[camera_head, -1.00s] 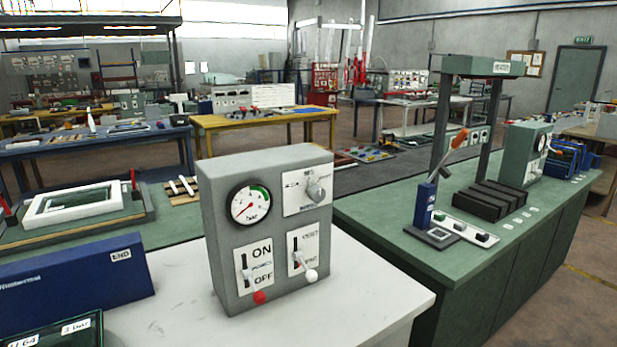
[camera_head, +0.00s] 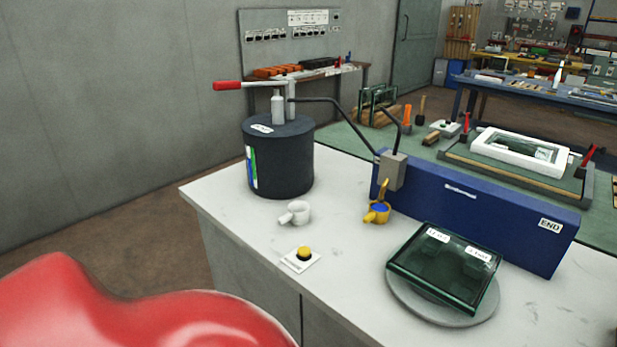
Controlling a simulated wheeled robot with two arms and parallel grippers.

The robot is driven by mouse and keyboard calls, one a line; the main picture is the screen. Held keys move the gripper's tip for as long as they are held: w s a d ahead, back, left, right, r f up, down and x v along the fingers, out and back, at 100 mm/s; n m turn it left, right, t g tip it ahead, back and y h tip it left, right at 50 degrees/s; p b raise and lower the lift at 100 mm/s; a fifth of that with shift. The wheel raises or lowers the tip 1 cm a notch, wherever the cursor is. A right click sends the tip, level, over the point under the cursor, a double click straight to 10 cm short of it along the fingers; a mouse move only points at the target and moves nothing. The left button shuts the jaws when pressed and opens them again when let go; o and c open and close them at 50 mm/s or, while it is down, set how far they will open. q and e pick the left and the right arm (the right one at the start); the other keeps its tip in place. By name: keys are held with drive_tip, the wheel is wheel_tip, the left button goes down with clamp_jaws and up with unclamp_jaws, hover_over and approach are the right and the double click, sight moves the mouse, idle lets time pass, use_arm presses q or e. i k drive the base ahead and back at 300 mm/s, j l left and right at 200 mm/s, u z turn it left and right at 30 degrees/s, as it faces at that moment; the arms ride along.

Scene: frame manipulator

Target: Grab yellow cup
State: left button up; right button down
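A small yellow cup (camera_head: 377,212) with blue inside stands on the white worktop (camera_head: 350,285), in front of the left end of a long blue box (camera_head: 480,213). Its yellow handle side faces the lower left. A thin yellow piece rises just behind the cup, below a grey block (camera_head: 393,170). A white cup (camera_head: 295,213) stands to its left on the same worktop. Neither of my grippers shows in the head view, so their distance from the cup cannot be seen.
A dark drum (camera_head: 277,160) with a red-handled lever stands at the back left. A yellow button (camera_head: 304,253) sits on a white plate at the front. A dark green glass panel (camera_head: 445,268) on a round grey disc is at the right. A red rounded shape (camera_head: 110,310) fills the lower left.

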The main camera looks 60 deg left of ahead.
sight(378, 213)
drive_tip(key=u, duration=1.3)
